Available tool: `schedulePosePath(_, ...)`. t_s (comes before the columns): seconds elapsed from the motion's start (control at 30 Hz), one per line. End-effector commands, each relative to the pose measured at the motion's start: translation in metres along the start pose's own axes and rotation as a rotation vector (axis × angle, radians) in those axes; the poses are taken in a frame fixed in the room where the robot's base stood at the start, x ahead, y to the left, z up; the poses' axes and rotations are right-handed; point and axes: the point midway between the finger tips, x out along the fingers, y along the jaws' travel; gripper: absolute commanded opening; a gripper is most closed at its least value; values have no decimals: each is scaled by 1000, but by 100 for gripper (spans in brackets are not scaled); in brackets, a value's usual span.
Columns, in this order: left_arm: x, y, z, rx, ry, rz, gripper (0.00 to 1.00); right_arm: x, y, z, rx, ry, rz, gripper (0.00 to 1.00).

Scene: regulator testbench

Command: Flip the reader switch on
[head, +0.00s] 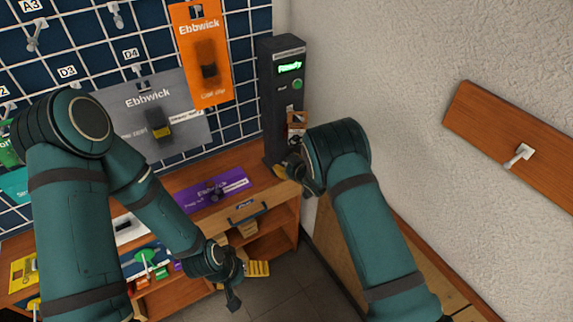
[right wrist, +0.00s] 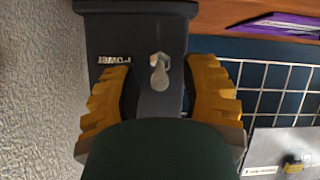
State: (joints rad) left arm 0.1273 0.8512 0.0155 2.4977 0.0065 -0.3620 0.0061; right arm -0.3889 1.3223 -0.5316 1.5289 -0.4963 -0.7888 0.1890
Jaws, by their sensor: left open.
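The reader (head: 281,105) is a tall dark post against the wall at the right end of the bench, with a lit green display (head: 290,67) that seems to read "Ready". In the right wrist view, a metal toggle switch (right wrist: 159,72) sits on the reader's dark face (right wrist: 140,35) beside a "Power" label. My right gripper (head: 284,170) is at the reader's lower front. Its yellow fingers (right wrist: 161,100) are spread apart on either side of the switch, with nothing seen between them touching it. My left gripper (head: 247,280) is open and empty, low in front of the bench.
A wooden bench (head: 270,192) holds a purple Ebbwick card (head: 212,188). Orange (head: 203,50) and grey (head: 130,100) Ebbwick cards hang on the wire grid behind. A wooden board with a hook (head: 519,155) is on the right wall. Floor (head: 295,290) is open in front.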

Motion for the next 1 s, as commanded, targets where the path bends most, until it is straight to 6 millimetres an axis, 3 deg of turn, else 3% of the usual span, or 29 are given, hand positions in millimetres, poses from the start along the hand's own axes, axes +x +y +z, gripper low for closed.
schedulePosePath(0.27,0,0,0,0,0,0,100,-9,1,0,1,-2,1,43)
schedulePosePath(0.8,0,0,0,0,0,0,100,-100,1,0,3,-2,1,43)
schedulePosePath(1.0,0,0,0,0,0,0,100,-118,0,0,1,0,1,43)
